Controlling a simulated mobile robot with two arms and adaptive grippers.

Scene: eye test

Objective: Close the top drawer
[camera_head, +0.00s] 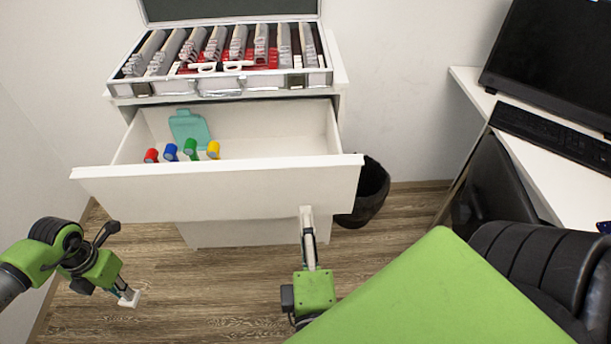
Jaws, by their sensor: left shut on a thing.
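The white top drawer (215,188) is pulled out of the white cabinet (340,85). Inside it lie a teal flat object (189,127) and small items with red, blue, green and yellow ends (190,148). My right gripper (307,213) points up at the lower right of the drawer front, overlapping its bottom edge. I cannot tell whether it touches, or whether its fingers are open. My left gripper (128,298) is low at the left, apart from the drawer. It is shut on a small white thing at its tip, partly hidden by the fingers.
An open case (225,88) with rows of lenses stands on the cabinet. A black bin (368,195) is right of the drawer. A white desk (560,170) with a monitor (560,60) and keyboard (550,135) is at the right. Wooden floor (200,290) is clear below the drawer.

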